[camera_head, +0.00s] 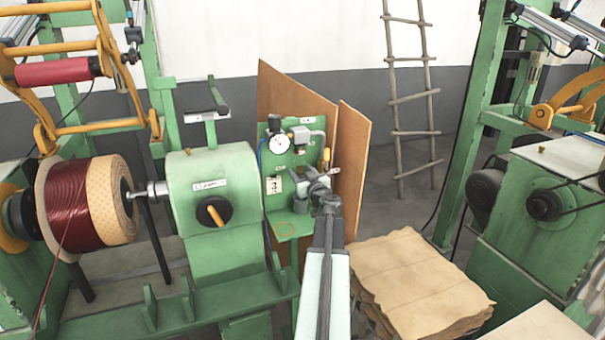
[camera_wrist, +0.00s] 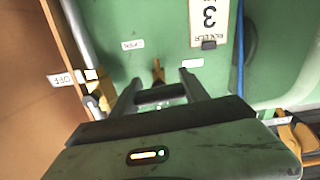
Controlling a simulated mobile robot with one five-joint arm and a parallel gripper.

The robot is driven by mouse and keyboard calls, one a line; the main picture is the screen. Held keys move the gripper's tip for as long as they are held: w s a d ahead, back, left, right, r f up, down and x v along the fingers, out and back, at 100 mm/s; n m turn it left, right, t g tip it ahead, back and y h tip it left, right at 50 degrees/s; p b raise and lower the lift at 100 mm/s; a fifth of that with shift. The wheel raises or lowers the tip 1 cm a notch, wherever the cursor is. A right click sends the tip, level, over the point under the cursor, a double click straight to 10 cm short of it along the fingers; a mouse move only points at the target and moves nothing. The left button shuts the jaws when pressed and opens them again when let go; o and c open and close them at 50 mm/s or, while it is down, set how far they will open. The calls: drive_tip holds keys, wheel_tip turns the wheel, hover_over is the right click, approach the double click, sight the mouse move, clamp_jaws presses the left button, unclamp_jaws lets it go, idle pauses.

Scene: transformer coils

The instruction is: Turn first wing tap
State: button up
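A green panel (camera_head: 287,225) with a pressure gauge (camera_head: 279,143) stands upright beside the green winding machine. My gripper (camera_head: 313,181) reaches up in front of this panel's lower right part. In the wrist view my gripper (camera_wrist: 160,80) is open, its two fingers pointing at the green panel (camera_wrist: 125,20). A small brass piece (camera_wrist: 157,70), perhaps a wing tap, shows between the fingertips; I cannot tell whether they touch it. Another brass-coloured part (camera_wrist: 93,103) sits at the left near an "OFF" label (camera_wrist: 60,79). Which tap is the first is not clear.
Brown boards (camera_head: 352,160) stand right behind the panel. A stack of brown sheets (camera_head: 415,275) lies right of my arm. The machine with a red coil (camera_head: 85,203) fills the left. A sign with a 3 (camera_wrist: 209,18) and a blue hose (camera_wrist: 239,60) are close to my gripper.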

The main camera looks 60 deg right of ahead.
drive_tip(key=shift+m, duration=0.6)
drive_tip(key=o, duration=1.4)
drive_tip(key=v, duration=0.8)
